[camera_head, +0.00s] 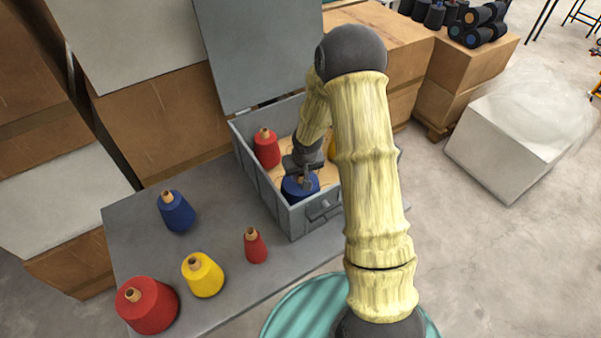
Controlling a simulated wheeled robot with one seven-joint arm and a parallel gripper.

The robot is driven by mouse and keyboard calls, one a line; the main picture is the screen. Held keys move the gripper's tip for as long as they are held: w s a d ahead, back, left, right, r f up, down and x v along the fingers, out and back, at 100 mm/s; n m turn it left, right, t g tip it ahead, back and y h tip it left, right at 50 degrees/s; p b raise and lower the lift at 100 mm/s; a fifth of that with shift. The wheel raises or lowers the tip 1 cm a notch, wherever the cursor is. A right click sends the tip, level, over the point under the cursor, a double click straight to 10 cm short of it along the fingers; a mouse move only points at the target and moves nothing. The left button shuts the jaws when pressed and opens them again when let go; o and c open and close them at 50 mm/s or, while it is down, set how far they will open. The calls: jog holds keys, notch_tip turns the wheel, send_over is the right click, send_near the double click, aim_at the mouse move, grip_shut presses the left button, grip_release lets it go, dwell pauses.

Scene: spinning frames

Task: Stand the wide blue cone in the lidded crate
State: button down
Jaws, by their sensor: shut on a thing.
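The lidded crate (266,187) is a grey box on the table, with its lid (258,50) raised upright at the back. My gripper (304,180) is down inside the crate, shut on the wide blue cone (300,190) near the crate's front wall. The cone looks upright; whether its base touches the crate floor is hidden by the front wall. A red cone (267,149) stands inside at the left. My arm hides the crate's right side.
On the grey table (225,282) outside the crate stand a narrower blue cone (176,212), a yellow cone (203,276), a small red cone (255,246) and a wide red cone (147,305). Cardboard boxes (160,125) stand behind. A pale block (505,145) stands on the floor at right.

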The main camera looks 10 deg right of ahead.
jog(key=shift+f+b, duration=0.2)
jog(key=shift+b, duration=0.1)
dwell(0.4)
jog(key=c, duration=1.1)
grip_release()
jog(key=shift+o, duration=0.3)
jog(key=shift+s+f, duration=0.1)
jog(key=shift+f, duration=0.05)
jog(key=p+v, duration=0.1)
jog(key=v, duration=1.6)
jog(key=shift+r+p, duration=0.3)
jog(key=shift+p, duration=0.05)
jog(key=s+r, duration=0.3)
jog(key=s, duration=1.3)
jog(key=shift+m, duration=0.4)
jog(key=shift+a+r, duration=0.15)
